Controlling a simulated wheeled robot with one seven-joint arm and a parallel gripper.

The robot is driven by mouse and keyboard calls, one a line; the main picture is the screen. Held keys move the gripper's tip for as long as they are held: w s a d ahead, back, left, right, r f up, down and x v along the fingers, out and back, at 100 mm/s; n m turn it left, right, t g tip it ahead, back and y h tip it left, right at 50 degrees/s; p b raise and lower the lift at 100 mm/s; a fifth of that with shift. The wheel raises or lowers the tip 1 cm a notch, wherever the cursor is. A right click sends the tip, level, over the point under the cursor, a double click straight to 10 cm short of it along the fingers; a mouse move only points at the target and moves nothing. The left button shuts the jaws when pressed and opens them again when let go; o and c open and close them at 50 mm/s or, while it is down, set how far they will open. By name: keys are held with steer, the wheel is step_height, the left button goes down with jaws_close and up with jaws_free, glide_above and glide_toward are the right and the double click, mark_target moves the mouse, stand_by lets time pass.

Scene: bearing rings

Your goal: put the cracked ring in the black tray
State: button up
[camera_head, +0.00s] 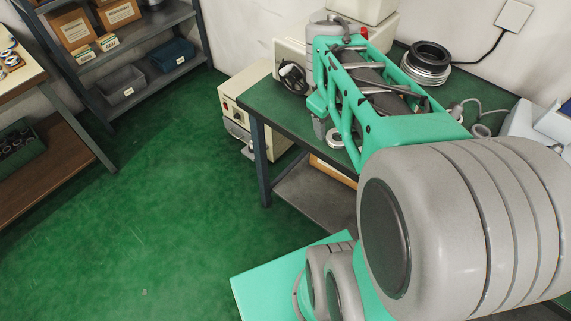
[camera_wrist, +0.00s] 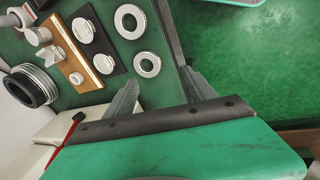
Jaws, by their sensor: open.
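Two pale metal rings lie flat on the green bench in the wrist view, an upper ring (camera_wrist: 130,21) and a lower ring (camera_wrist: 147,64). No crack can be made out on either at this size. A small black plate or tray (camera_wrist: 95,45) lies left of them with round metal pieces on it; I cannot tell whether it is the black tray. My gripper (camera_wrist: 160,77) is open and empty. Its fingers reach toward the bench edge, near the lower ring.
A wooden board (camera_wrist: 62,50) with several metal parts lies beyond the black plate. A stack of large rings (camera_head: 428,63) stands at the back of the bench (camera_head: 262,100). Beige machines (camera_head: 290,50) stand near its left end. Green floor is clear left of the bench.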

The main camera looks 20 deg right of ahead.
steer(key=s+a+f+m+y, duration=0.1)
steer(key=s+a+f, duration=0.1)
steer(key=a, duration=0.6)
steer(key=s+a+f+m+t+y, duration=0.1)
steer(key=s+a+f+m, duration=0.1)
steer(key=a, duration=0.6)
steer(key=shift+s+a+m, duration=0.15)
steer(key=shift+s+m, duration=0.15)
steer(key=shift+s, duration=0.5)
steer(key=r+p, duration=0.2)
steer(key=r, duration=0.1)
steer(key=r+p, duration=0.1)
steer(key=shift+w+r+p, duration=0.3)
steer(key=shift+p, duration=0.05)
